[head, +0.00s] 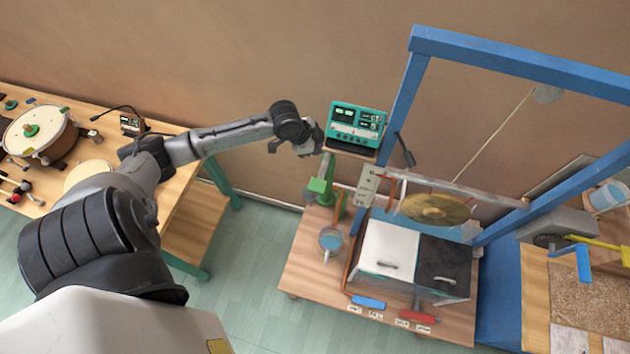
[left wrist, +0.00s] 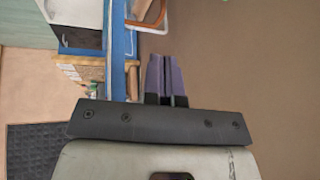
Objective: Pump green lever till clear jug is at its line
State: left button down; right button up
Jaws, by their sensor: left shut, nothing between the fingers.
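The green lever stands on a green pump (head: 322,187) at the back left corner of the wooden bench, in the head view. The clear jug (head: 331,241) stands in front of the pump and shows bluish water; its line is too small to make out. My left gripper (head: 316,148) is above and slightly left of the pump, close to the teal instrument box, apart from the lever. Its purple fingers are shut and empty in the left wrist view (left wrist: 166,76). My right gripper is not in view.
The teal instrument box (head: 357,124) sits beside my left gripper. A blue frame (head: 520,65) stands over the bench (head: 310,272), with a brass gong (head: 434,208) and a white-and-black lidded box (head: 390,249). A drum (head: 40,134) is on the left table. Floor between the tables is clear.

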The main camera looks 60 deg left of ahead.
pick_arm(q)
jog(key=s+m+g, duration=0.1)
jog(key=s, duration=0.1)
jog(key=s+m+g, duration=0.1)
jog(key=s+g, duration=0.1)
jog(key=shift+s+a+m+h, duration=0.15)
jog(key=shift+m+h, duration=0.15)
jog(key=p, duration=0.2)
send_near(316, 184)
jog(key=x, duration=0.5)
jog(key=shift+d+f, duration=0.25)
jog(key=shift+d, duration=0.05)
jog(key=shift+w+f, duration=0.2)
jog(key=shift+f, duration=0.4)
